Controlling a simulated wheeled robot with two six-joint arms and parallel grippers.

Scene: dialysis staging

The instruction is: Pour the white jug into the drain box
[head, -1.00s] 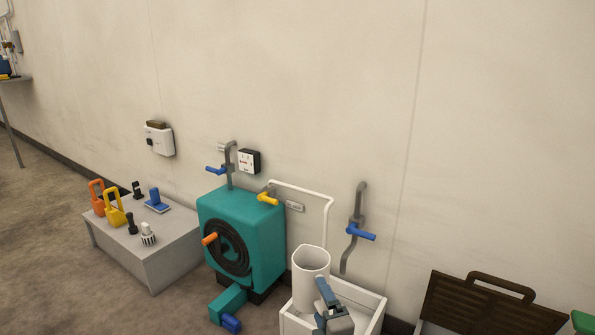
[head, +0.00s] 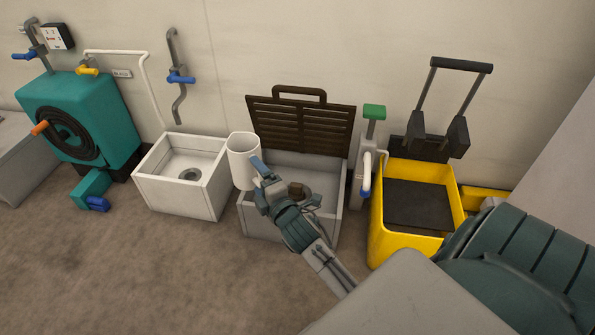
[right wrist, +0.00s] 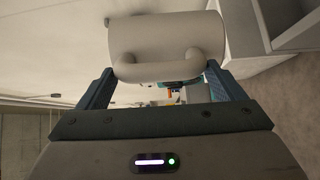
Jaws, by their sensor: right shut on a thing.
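The white jug (head: 241,168) is upright in the head view, in front of the left wall of a pale box with a raised brown slatted lid (head: 301,125). My right gripper (head: 262,172) is shut on the jug's handle, at the jug's right side. In the right wrist view the handle (right wrist: 165,70) lies between the two fingers of the gripper (right wrist: 162,85). A white basin (head: 152,187) with a drain hole stands to the left. The jug's contents are not visible.
A yellow bucket (head: 376,238) with a black press stands right of the lidded box, with a green-topped post (head: 375,113) between. A teal hose reel (head: 82,110) stands left, and a blue-handled tap (head: 180,78) hangs above the basin. The front floor is clear.

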